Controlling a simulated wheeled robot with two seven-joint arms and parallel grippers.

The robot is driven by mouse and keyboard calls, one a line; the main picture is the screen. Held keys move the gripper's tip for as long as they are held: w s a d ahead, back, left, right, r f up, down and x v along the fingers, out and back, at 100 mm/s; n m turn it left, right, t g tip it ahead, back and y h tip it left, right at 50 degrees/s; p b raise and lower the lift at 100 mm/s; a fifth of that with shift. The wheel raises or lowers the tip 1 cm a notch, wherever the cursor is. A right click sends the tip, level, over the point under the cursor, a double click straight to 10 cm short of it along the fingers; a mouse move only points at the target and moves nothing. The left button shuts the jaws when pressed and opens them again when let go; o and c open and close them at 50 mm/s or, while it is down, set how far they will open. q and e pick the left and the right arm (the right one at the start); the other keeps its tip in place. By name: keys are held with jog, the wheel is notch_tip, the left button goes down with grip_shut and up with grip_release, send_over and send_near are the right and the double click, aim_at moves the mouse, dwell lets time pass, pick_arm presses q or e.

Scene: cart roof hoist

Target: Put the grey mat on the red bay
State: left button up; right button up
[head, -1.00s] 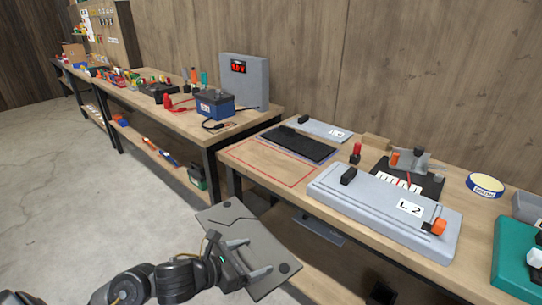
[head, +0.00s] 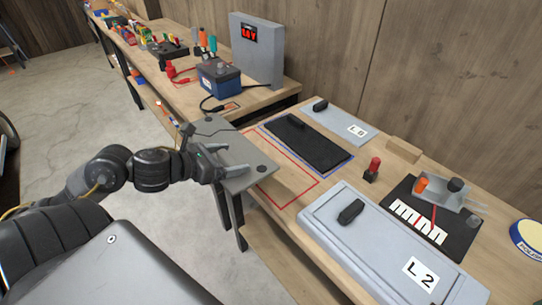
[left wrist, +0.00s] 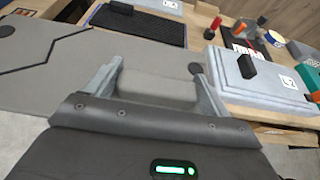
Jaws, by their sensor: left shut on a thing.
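The grey mat (head: 252,158) is a stiff, flat grey plate with dark lines and dark round spots. My left gripper (head: 228,160) is shut on it, and the fingers also show in the left wrist view (left wrist: 157,84) on either side of a raised part of it. The mat is level-looking and reaches over the bench's near left edge. The red bay (head: 293,184) is a red outlined rectangle on the wooden bench. The mat hides its left part; I cannot tell how high the mat is above it. My right gripper is not in view.
A black mat (head: 312,145) lies in the blue-outlined bay just behind the red bay. A grey L2 panel (head: 375,250) with a black knob lies to its right. A blue battery (head: 218,78) and a grey box (head: 257,50) stand on the far bench.

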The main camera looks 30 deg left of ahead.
aim_at(256, 156)
pick_arm(q)
jog(key=shift+w+f, duration=0.1)
jog(key=shift+w, duration=0.05)
jog(key=x, duration=0.3)
jog(key=p+x, duration=0.1)
jog(key=x, duration=0.2)
jog(key=d+x, duration=0.1)
jog(key=x, duration=0.2)
jog(key=shift+w, duration=0.1)
jog(key=w+f, duration=0.1)
jog(key=w+d+f, duration=0.1)
jog(key=f, duration=0.1)
jog(key=w+f, duration=0.1)
jog(key=f, duration=0.1)
jog(key=shift+w+d, duration=0.25)
jog(key=shift+d, duration=0.05)
jog(key=shift+w+d+f+p, duration=0.2)
jog(key=shift+w+f+p, duration=0.1)
jog(key=shift+w+f, duration=0.25)
notch_tip(256, 156, down, 2)
jog(key=shift+s+f+p, duration=0.1)
jog(key=shift+f+p, duration=0.1)
jog(key=shift+p, duration=0.4)
jog(key=shift+f, duration=0.4)
